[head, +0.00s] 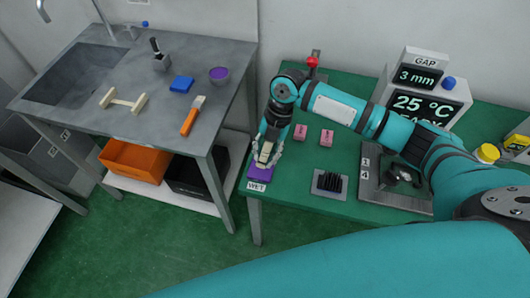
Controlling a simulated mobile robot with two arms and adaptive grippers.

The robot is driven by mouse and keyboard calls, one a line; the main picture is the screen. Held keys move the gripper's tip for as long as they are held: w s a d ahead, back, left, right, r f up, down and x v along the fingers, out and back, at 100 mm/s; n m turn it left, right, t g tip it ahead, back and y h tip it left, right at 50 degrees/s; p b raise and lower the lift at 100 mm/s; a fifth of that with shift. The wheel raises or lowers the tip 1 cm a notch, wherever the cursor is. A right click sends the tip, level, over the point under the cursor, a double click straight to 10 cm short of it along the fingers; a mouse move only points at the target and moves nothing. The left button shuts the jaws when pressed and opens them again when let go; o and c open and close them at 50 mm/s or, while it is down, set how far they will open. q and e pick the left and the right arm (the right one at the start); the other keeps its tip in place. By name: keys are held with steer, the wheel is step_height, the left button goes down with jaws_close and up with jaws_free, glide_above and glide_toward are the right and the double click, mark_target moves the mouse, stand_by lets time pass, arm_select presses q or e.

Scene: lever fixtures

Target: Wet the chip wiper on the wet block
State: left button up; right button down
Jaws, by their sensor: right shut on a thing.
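The wet block (262,172) is purple and sits at the left front corner of the green table, with a white WET label (257,186) in front of it. My right gripper (267,154) points down over this block. It is shut on a small beige piece, which I take to be the chip wiper (264,152). The fingers hide part of the wiper. Its lower end is at or just above the purple top; I cannot tell whether they touch. My left gripper is not in view.
Two pink blocks (300,132) (327,137) lie right of the gripper. A black bristle brush (330,183), a metal plate (390,202) and a display (420,103) stand further right. A grey sink bench (150,90) stands left, across a gap.

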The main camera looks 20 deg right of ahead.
mark_target(265, 148)
steer(key=shift+f+b, duration=0.35)
steer(key=shift+f, duration=0.15)
stand_by(0.4)
steer(key=shift+s+f, duration=0.1)
stand_by(1.1)
step_height(265, 148, up, 7)
steer(key=p, duration=0.6)
steer(key=shift+p, duration=0.35)
stand_by(0.6)
